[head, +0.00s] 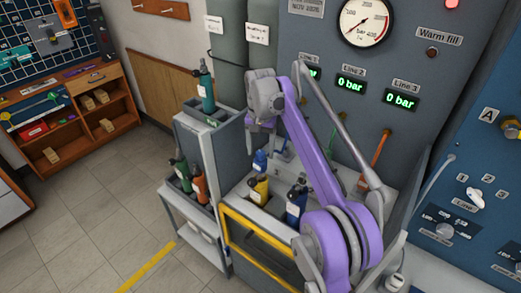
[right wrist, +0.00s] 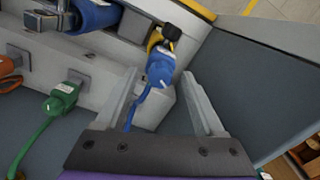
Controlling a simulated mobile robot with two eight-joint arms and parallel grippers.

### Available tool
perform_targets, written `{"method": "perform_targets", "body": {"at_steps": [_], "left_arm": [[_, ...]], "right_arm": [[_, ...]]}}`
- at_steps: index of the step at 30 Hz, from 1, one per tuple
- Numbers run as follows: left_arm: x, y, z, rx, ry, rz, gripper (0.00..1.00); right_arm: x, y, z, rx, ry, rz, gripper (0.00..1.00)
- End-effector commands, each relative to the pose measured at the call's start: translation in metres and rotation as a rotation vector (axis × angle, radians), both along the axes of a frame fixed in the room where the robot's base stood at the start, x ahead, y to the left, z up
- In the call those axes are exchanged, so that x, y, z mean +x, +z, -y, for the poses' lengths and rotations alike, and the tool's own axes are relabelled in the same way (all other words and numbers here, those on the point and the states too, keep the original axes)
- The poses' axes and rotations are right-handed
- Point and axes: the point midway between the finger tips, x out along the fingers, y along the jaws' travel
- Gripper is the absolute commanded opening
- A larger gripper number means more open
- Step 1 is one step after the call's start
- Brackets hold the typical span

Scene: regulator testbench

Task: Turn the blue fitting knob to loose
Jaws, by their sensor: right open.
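The blue fitting (right wrist: 160,68) with its blue hose (right wrist: 138,107) shows in the right wrist view, between the two fingertips of my right gripper (right wrist: 159,78). The fingers are spread apart, and I cannot tell how far beyond the tips the fitting lies. The fingers are hard to make out there. The knob's turned position is too small to tell. My left gripper is not in view.
A yellow bottle (head: 259,190) and a dark blue bottle (head: 297,203) stand in the bench near the fitting. A green fitting (right wrist: 62,98) and an orange fitting (right wrist: 8,68) lie left in the wrist view. A grey side panel (right wrist: 250,75) stands right of the fingers.

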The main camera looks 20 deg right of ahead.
Motion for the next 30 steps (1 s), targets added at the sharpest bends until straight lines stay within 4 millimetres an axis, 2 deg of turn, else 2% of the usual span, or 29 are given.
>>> {"method": "perform_targets", "body": {"at_steps": [3, 15, 23, 30], "left_arm": [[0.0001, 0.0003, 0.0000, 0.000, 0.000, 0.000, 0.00], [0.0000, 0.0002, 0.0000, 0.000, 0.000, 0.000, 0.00], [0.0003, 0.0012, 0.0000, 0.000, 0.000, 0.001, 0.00], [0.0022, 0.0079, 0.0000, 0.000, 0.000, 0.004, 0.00]], "right_arm": [[0.0000, 0.0004, 0.0000, 0.000, 0.000, 0.000, 0.70], [0.0000, 0.0004, 0.0000, 0.000, 0.000, 0.000, 0.00], [0.0001, 0.0007, 0.0001, 0.000, 0.009, 0.000, 0.00], [0.0004, 0.0017, 0.0000, 0.000, 0.094, 0.000, 0.00]]}}
